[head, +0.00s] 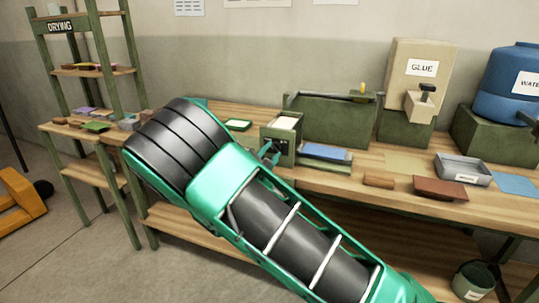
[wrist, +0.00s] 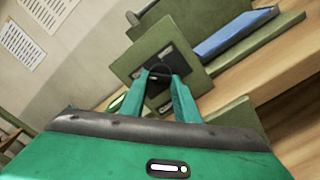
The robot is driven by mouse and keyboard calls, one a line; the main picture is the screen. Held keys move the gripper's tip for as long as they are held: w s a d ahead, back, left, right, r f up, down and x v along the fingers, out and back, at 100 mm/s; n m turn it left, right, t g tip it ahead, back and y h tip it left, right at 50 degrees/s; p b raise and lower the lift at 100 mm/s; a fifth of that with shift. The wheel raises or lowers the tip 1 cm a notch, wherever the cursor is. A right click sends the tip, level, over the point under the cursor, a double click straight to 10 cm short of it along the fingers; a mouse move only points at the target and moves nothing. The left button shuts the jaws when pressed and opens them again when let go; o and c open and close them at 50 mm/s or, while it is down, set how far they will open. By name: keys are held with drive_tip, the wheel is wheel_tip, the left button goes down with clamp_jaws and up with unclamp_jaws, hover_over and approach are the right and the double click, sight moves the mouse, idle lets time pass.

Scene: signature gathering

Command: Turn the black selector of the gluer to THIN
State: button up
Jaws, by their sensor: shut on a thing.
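The gluer (head: 284,131) is a green machine on the wooden bench, with a square front plate (wrist: 196,72) that fills the middle of the wrist view. The black selector (wrist: 160,70) is on this plate, partly hidden by my fingers. My gripper (wrist: 161,80) is shut on the selector, with one green finger on each side of it. In the head view my gripper (head: 271,152) reaches the gluer's front from the left, partly covered by my own arm. I cannot read the plate's markings or which setting the selector points to.
A blue sheet (head: 326,152) lies right of the gluer. A glue dispenser (head: 415,70), a blue water barrel (head: 513,80), a grey tray (head: 463,171) and brown blocks (head: 440,189) stand farther right. A drying rack (head: 93,75) stands left.

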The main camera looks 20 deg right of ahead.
drive_tip(key=shift+a+f, duration=0.25)
idle(0.3)
drive_tip(key=o, duration=0.9)
drive_tip(key=shift+w, duration=0.1)
drive_tip(key=shift+o, duration=0.7)
drive_tip(key=shift+d+r, duration=0.1)
drive_tip(key=v, duration=1)
drive_tip(key=shift+s+a, duration=0.2)
drive_tip(key=shift+s, duration=0.1)
